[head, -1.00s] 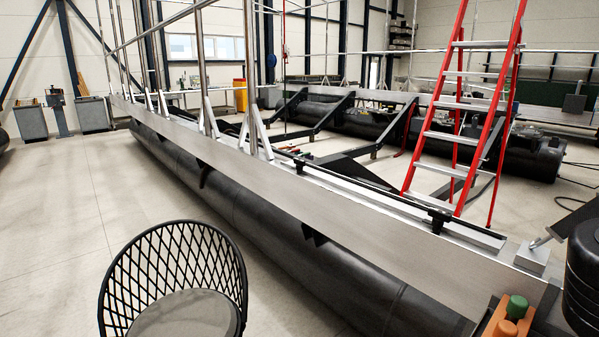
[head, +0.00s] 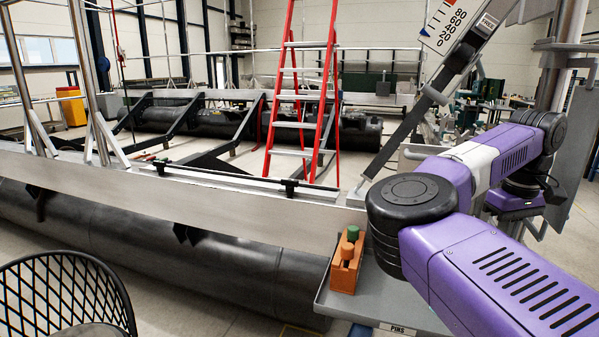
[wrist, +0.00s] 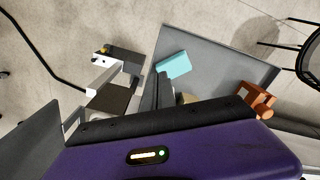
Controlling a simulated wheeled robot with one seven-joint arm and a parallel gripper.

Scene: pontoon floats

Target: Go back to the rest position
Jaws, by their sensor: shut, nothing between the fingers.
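My arm, purple with black joint caps, fills the right of the head view. Its gripper is out of sight there. In the wrist view the purple hand body with a lit strip spans the bottom. My gripper (wrist: 163,77) shows as dark fingers beyond its black edge, shut and empty. They appear over the grey tray (wrist: 222,42), whose edge also shows in the head view (head: 388,312).
An orange holder (head: 346,265) with green and orange pegs stands on the tray. A teal block (wrist: 174,65) lies on it. A long pontoon beam (head: 200,200) crosses the front, a red ladder (head: 303,100) stands behind, and a black mesh chair (head: 65,290) is lower left.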

